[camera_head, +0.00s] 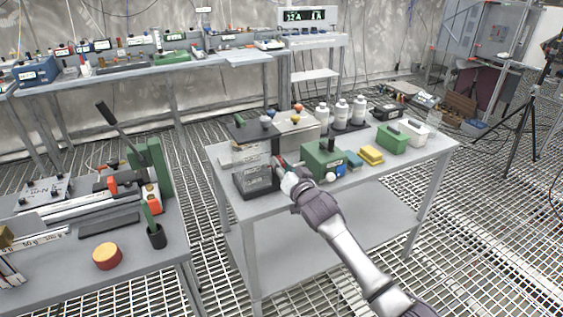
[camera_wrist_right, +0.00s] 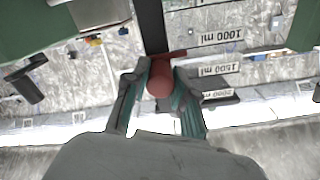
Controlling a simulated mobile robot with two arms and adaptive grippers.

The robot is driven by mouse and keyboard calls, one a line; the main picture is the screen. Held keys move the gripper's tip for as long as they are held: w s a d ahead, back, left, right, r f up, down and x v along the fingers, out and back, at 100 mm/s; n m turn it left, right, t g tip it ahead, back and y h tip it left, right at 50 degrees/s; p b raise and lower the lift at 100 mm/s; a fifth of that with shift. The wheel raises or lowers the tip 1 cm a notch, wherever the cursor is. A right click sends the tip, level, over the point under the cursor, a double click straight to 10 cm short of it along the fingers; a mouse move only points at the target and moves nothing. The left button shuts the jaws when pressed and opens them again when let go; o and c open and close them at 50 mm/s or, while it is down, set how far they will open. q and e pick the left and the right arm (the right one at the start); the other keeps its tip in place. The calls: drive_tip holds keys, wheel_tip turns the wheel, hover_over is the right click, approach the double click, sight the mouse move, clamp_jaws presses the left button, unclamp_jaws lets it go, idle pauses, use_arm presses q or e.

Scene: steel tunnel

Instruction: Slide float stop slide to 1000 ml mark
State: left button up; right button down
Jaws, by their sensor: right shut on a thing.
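The float stop slide shows in the right wrist view as a red knob (camera_wrist_right: 160,78) on a dark vertical rail (camera_wrist_right: 151,28). A thin red pointer at its top reaches right, between the 1000 ml label (camera_wrist_right: 221,37) and the 1500 ml label (camera_wrist_right: 221,68), closer to the 1000 ml one. The labels appear upside down. My right gripper (camera_wrist_right: 160,85) is shut on the knob, one finger on each side. In the head view, my right gripper (camera_head: 283,168) is at the right side of the clear-and-dark tank (camera_head: 254,170). The knob is mostly hidden there. My left gripper is not in view.
A green box (camera_head: 323,160) stands close to the right of my right gripper on the grey table (camera_head: 290,205). Yellow blocks (camera_head: 371,155), white bottles (camera_head: 341,112) and a green case (camera_head: 392,138) stand farther right. Another bench with a lever press (camera_head: 150,165) is at left.

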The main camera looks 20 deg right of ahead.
drive_tip(key=c, duration=1.1)
unclamp_jaws()
drive_tip(key=shift+r, duration=0.1)
drive_tip(key=shift+o, duration=0.9)
drive_tip(key=shift+w, duration=0.2)
drive_tip(key=shift+s, duration=0.15)
drive_tip(key=s, duration=1.2)
drive_tip(key=shift+d, duration=0.15)
drive_tip(key=shift+w, duration=0.1)
